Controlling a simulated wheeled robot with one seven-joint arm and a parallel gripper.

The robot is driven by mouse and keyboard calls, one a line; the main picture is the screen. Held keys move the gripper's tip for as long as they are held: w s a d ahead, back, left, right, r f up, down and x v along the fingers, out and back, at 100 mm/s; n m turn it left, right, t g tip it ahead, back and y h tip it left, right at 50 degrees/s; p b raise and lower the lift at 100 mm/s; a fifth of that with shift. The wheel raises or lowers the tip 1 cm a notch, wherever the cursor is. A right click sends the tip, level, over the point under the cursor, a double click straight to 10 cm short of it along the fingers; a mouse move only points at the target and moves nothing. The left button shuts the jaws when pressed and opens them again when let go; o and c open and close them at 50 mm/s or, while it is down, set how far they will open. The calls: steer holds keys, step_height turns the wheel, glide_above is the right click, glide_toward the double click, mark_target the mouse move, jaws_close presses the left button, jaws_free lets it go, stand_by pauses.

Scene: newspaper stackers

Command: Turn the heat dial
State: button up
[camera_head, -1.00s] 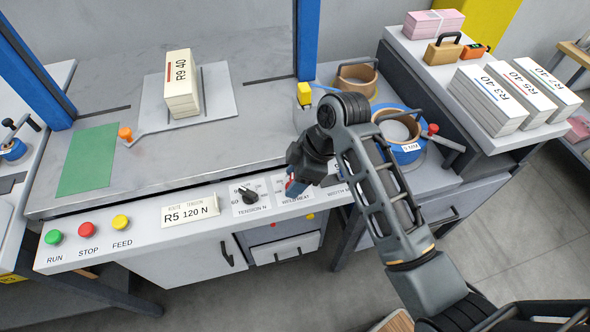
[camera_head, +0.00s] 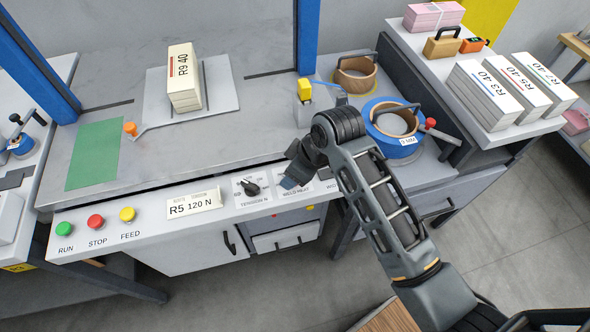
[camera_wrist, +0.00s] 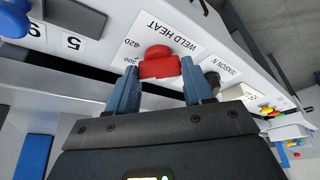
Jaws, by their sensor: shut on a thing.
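The heat dial is a red knob (camera_wrist: 158,63) on the white panel, beside the WELD HEAT label (camera_wrist: 162,28) in the wrist view. My gripper (camera_wrist: 161,82) has its two blue-grey fingers on either side of the knob and is shut on it. In the head view my gripper (camera_head: 287,183) is down at the front panel beside the WELD HEAT label (camera_head: 294,192), and its fingers and wrist hide the red knob there.
The black tension dial (camera_head: 251,188) sits just left of my gripper. A card reading R5 120 N (camera_head: 194,205) stands farther left, then the yellow FEED (camera_head: 127,214), red STOP (camera_head: 96,221) and green RUN (camera_head: 64,229) buttons. A blue roll (camera_head: 397,148) lies behind my arm.

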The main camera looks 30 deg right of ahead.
steer(key=o, duration=1)
steer(key=shift+o, duration=0.2)
steer(key=v, duration=0.7)
steer(key=shift+s+r+b, duration=0.15)
steer(key=shift+r+b, duration=0.15)
steer(key=shift+r, duration=0.05)
